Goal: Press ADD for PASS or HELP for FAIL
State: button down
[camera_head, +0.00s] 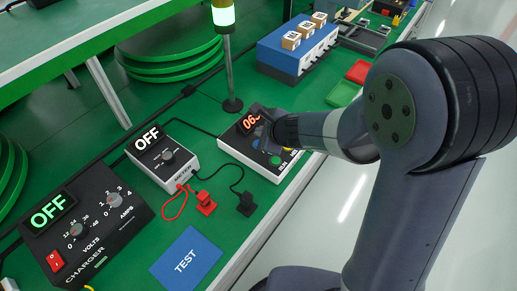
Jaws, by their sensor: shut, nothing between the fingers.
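A white button box with a black top (235,149) stands on the green bench right of centre. Its red display (249,121) shows "06" and a further part hidden by my gripper. A green button (275,161) shows at its near side, with other coloured buttons close by, partly covered. I cannot read the ADD or HELP labels. My gripper (268,133) is shut and empty, over the box beside the display; I cannot tell whether it touches a button. The meter (163,158) reads OFF. I see no PASS or FAIL text.
A black charger (85,225) reads OFF at the left. A blue TEST mat (187,260) lies empty in front. Red (206,203) and black (246,204) clips lie nearby. A lit green lamp post (228,60) stands behind the box, near a blue rack (280,60) holding blocks.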

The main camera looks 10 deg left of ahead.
jog(key=shift+f+b, duration=0.65)
jog(key=shift+f, duration=0.35)
jog(key=shift+f, duration=0.1)
dwell(1.2)
jog(key=shift+f+b, duration=0.25)
jog(key=shift+b, duration=0.2)
jog(key=shift+f+b, duration=0.4)
jog(key=shift+b, duration=0.05)
dwell(0.5)
jog(key=shift+r, duration=0.1)
jog(key=shift+r+p, duration=0.7)
jog(key=shift+p, duration=0.05)
jog(key=shift+r, duration=0.1)
notch_tip(320, 180, up, 5)
jog(key=p, duration=0.4)
jog(key=shift+p, duration=0.3)
dwell(0.6)
